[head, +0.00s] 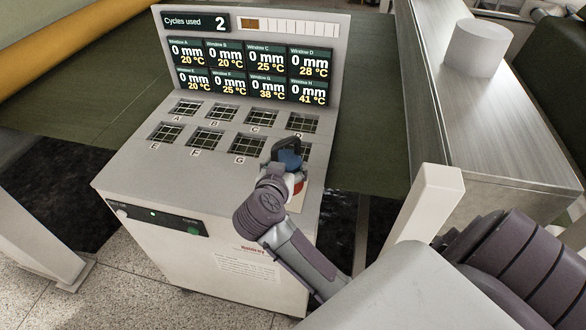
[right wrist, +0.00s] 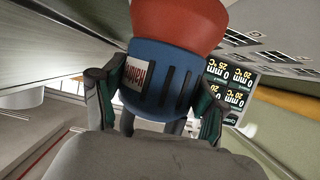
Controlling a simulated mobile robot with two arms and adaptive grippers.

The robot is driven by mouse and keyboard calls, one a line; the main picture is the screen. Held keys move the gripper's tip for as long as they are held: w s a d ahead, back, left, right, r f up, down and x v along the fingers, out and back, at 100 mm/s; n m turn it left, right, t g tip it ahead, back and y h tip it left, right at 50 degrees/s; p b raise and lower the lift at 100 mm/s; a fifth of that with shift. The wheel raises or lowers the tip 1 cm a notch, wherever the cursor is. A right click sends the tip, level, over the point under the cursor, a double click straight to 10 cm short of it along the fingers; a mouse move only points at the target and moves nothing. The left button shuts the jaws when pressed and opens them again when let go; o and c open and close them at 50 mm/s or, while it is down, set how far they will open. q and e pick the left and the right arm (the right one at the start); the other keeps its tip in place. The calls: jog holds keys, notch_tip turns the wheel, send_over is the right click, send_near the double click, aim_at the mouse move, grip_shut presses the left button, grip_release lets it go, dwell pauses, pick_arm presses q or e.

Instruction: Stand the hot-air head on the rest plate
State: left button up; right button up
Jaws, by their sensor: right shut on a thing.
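The hot-air head (head: 291,159) has a blue body and a red end. My right gripper (head: 286,150) is shut on its blue body, over the near right corner of the console, by the grid window below D. In the right wrist view the hot-air head (right wrist: 160,75) sits between the two fingers of the gripper (right wrist: 155,100), its red end towards the top of the picture. A pale patch (head: 296,204) on the console's right corner may be the rest plate; my wrist and the head partly cover it. I cannot tell whether the head touches it. My left gripper is out of view.
The console (head: 140,170) has several grid windows and an upright display panel (head: 250,90) behind them, showing 2 cycles used. A metal counter (head: 450,100) with a white cylinder (head: 477,48) stands at the right. Dark green sheet (head: 365,100) runs behind the console.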

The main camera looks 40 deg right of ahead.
jog(key=w, duration=0.1)
jog(key=w+f, duration=0.1)
jog(key=w, duration=0.1)
jog(key=shift+d+f, duration=0.3)
jog(key=shift+d, duration=0.05)
jog(key=shift+f, duration=1.9)
jog(key=shift+s, duration=0.1)
jog(key=o, duration=1.8)
jog(key=shift+s+a+f, duration=0.1)
jog(key=shift+f, duration=0.1)
jog(key=v, duration=1.2)
jog(key=shift+r+b, duration=0.15)
jog(key=shift+b, duration=0.2)
